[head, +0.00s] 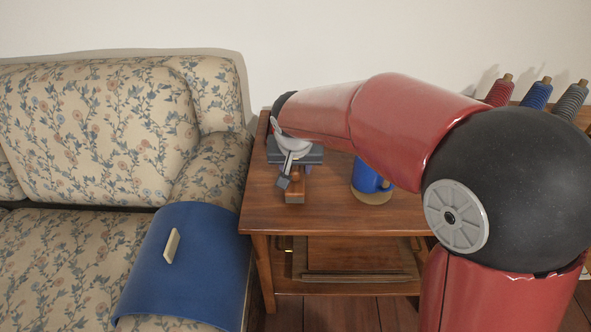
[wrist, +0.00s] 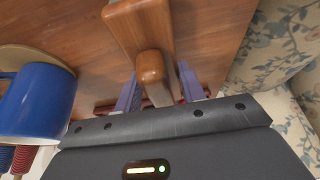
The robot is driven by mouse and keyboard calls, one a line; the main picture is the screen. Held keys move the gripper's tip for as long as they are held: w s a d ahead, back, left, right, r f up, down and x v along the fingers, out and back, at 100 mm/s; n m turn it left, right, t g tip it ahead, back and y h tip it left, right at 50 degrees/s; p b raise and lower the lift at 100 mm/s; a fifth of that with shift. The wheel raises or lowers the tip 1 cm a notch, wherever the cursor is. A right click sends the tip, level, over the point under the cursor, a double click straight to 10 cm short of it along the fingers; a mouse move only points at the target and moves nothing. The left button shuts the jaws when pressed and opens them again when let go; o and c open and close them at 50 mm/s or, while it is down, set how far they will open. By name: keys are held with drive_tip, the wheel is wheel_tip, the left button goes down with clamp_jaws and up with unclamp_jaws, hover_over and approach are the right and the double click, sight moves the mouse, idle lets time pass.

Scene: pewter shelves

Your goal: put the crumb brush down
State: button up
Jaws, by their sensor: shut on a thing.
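The crumb brush (head: 295,190) is brown wood, seen over the left part of the wooden side table (head: 330,218). In the wrist view, the brush (wrist: 138,28) shows a broad block and a rounded handle between two bluish fingers. My gripper (head: 297,172) is shut on that handle; the fingers also show in the wrist view (wrist: 160,90). The brush is over the table top. I cannot tell whether it touches the wood. Its bristles are not clearly seen, and my gripper hides part of the handle in the head view.
A blue mug (head: 368,177) stands on a round tan coaster (head: 373,199) just right of my gripper. Several coloured spools (head: 537,93) stand at the back right. A floral sofa (head: 95,130) with a blue cover (head: 205,265) adjoins the table's left. The table's front is clear.

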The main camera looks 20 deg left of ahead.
drive_tip(key=shift+f, duration=0.6)
drive_tip(key=o, duration=0.9)
drive_tip(key=shift+f, duration=0.1)
